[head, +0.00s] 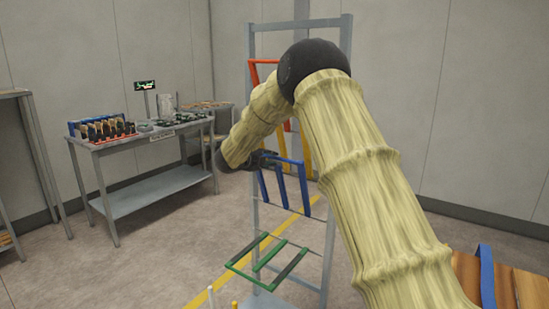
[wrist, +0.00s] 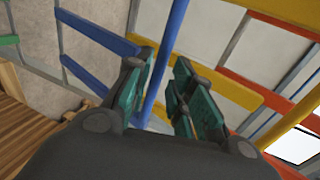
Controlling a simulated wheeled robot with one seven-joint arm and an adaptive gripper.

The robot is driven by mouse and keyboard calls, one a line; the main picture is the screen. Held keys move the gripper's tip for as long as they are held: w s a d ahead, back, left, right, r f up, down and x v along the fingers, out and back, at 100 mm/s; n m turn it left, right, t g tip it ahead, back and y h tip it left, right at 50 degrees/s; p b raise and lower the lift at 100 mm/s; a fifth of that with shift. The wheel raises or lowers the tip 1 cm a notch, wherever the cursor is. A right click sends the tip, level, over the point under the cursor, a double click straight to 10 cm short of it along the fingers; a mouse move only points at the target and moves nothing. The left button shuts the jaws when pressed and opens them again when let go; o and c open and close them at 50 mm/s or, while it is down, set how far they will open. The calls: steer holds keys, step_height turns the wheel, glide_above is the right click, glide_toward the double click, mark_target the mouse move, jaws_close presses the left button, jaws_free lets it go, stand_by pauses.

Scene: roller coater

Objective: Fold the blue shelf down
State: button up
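The blue shelf (head: 284,186) is on the grey rack, its bars slanting steeply, close to upright. In the wrist view, blue bars (wrist: 97,34) cross the upper left. One blue bar (wrist: 158,72) passes between the teal finger pads, nearer the left finger. My gripper (wrist: 165,62) is open around that bar, with a gap on the right side. In the head view, my gripper (head: 264,160) is at the upper left end of the blue shelf, partly hidden by my arm.
The green shelf (head: 268,262) lies roughly level below the blue one. Yellow (wrist: 215,82) and red (wrist: 252,88) shelf bars are close to the gripper. The rack frame (head: 325,250) stands around them. A workbench (head: 140,145) is at left; wooden boards (head: 522,288) are at lower right.

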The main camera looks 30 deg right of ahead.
mark_target(274, 158)
steer(key=shift+p+x, duration=0.35)
steer(key=shift+x, duration=1.9)
steer(key=shift+c, duration=0.5)
jaws_close()
